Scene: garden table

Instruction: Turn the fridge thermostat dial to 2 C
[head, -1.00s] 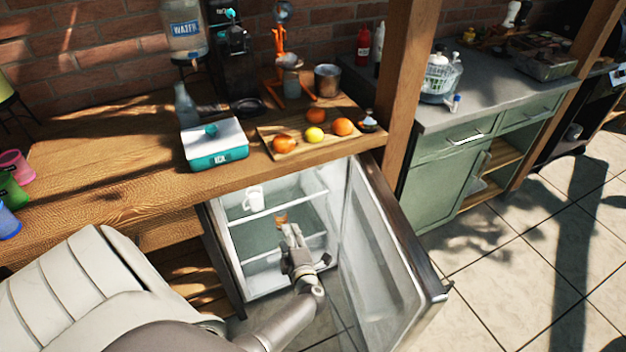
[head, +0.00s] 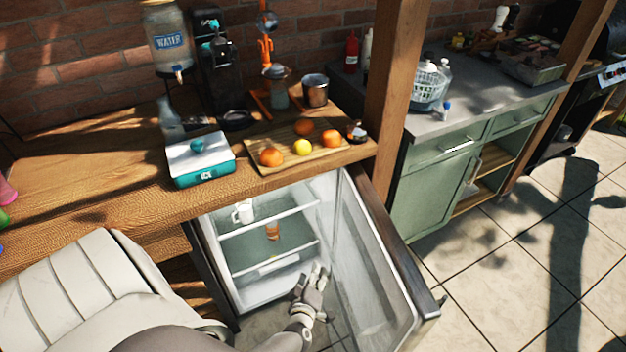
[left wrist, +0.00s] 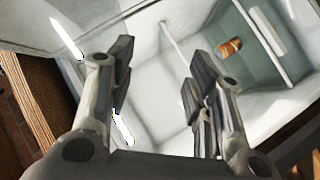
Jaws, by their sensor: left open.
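The fridge (head: 228,270) stands open under the wooden counter, its door (head: 375,265) swung out to the right. I cannot make out the thermostat dial or its marks in either view. The amber thing also shows in the left wrist view (left wrist: 230,47). My left gripper (head: 317,272) is open and empty, at the fridge's front near the door side. Its fingers (left wrist: 160,70) point into the bright interior. My right gripper is not in view.
The wooden counter edge (head: 120,230) overhangs the fridge. On the counter are an ice box (head: 200,172), a board with fruit (head: 262,168) and a water dispenser (head: 168,42). A wooden post (head: 392,90) rises right of the fridge. Tiled floor lies open at the right.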

